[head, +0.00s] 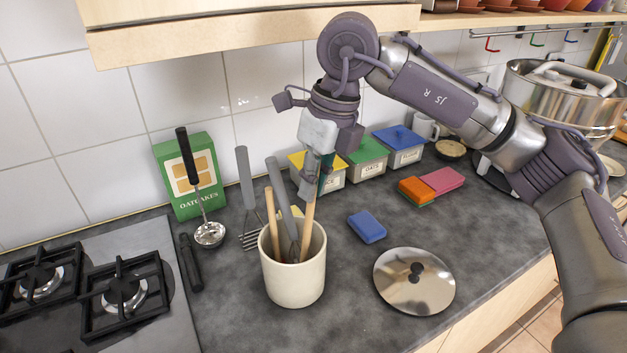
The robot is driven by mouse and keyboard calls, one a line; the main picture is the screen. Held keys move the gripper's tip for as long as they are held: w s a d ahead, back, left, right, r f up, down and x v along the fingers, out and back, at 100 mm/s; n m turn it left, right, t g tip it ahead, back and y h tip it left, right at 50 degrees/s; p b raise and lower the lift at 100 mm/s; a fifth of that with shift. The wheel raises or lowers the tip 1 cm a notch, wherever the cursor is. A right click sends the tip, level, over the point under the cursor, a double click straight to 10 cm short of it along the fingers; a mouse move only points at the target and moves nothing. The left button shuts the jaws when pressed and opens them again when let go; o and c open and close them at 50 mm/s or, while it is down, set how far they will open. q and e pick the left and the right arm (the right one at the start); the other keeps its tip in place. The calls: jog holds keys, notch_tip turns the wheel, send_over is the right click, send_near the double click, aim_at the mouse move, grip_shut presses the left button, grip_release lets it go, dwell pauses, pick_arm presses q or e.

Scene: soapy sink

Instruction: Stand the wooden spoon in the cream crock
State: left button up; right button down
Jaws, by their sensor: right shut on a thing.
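The cream crock (293,280) stands upright on the dark counter near the middle of the head view. My right gripper (308,193) is above its right side, pointing down, shut on the upper part of a wooden spoon (308,228). The spoon's pale handle is nearly upright. Its lower part goes down inside the crock's rim; its bottom end is hidden by the front wall, so I cannot tell whether it touches the base. Another wooden handle (274,226) and a grey-handled utensil (281,195) also stand in the crock, leaning. My left gripper is out of view.
A blue sponge (367,227) and a metal lid (414,281) lie right. A gas hob (120,290) is left. A wooden shelf (250,30) overhangs the back.

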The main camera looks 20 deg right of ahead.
grip_release()
dwell(0.8)
dwell(0.8)
jog(key=shift+s+d+r+p, duration=0.15)
jog(key=shift+d+r+p, duration=0.1)
jog(key=shift+d+r, duration=0.2)
jog(key=shift+s+d+r+p, duration=0.15)
jog(key=shift+d+r+p, duration=0.15)
jog(key=shift+r, duration=0.25)
